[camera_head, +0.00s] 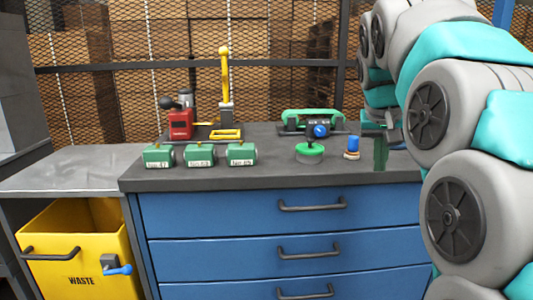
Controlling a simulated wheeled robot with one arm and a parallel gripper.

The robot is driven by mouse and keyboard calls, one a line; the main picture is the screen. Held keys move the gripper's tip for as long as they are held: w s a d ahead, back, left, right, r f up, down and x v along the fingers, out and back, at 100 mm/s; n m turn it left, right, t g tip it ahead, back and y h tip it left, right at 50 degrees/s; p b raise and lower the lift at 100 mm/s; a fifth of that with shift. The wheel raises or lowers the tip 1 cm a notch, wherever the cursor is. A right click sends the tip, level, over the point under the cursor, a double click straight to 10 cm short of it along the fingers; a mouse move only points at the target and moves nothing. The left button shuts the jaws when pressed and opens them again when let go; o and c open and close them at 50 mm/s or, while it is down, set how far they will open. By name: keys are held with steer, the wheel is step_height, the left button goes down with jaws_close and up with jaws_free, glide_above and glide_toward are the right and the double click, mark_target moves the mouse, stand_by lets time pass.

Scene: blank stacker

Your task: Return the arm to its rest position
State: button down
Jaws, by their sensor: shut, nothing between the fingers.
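My arm, in grey and teal, fills the right side of the head view. It arches up and then down beyond its nearer links to the right part of the dark worktop (270,170). My gripper (395,138) shows small and partly hidden at the arm's far lower end, close above the worktop. It is shut and holds nothing. A blue-topped cylinder (352,150) stands to its left, apart from it.
Several green labelled blocks (200,156), a red device (181,125) and a yellow upright lever (225,75) stand left. A green-topped round piece (309,152) and a green-handled fixture (313,122) are mid-right. A yellow waste bin (80,265) and blue drawers (230,215) are below.

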steer(key=s+a+f+n+g+y, duration=0.1)
steer(key=s+a+f+g, duration=0.2)
steer(key=s+f, duration=1.1)
steer(key=s+a+f+n+g+y, duration=0.1)
steer(key=s+a+f, duration=0.4)
steer(key=s+f, duration=1)
steer(key=s+n+g, duration=0.1)
steer(key=s+g, duration=0.1)
steer(key=s, duration=0.3)
steer(key=shift+s+a+f+y, duration=0.15)
steer(key=shift+s+a+y, duration=0.15)
steer(key=shift+a+y, duration=0.1)
